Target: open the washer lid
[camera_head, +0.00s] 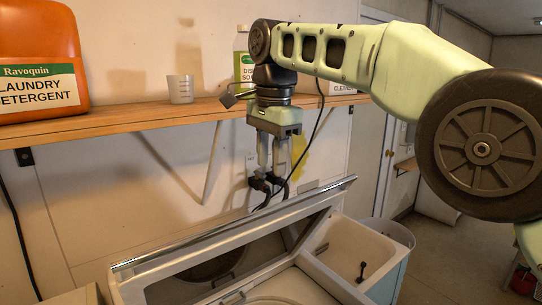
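The washer (322,272) is at the bottom centre, cut off by the lower edge of the picture. Its lid (150,290) has a pale frame, a dark glass panel and a bright metal top edge. The lid stands tilted up from the washer top, and part of the round opening (272,300) shows below it. My gripper (270,183) points down above and beyond the lid's top edge, near the wall. Its two fingers are apart with nothing visible between them. It looks clear of the lid, though the depth is hard to judge.
A wooden shelf (110,122) above holds an orange detergent jug (40,45), a measuring cup (180,89) and a green-labelled bottle (242,62) close to my arm. A white basin (355,250) is right of the lid. Open floor lies at the far right.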

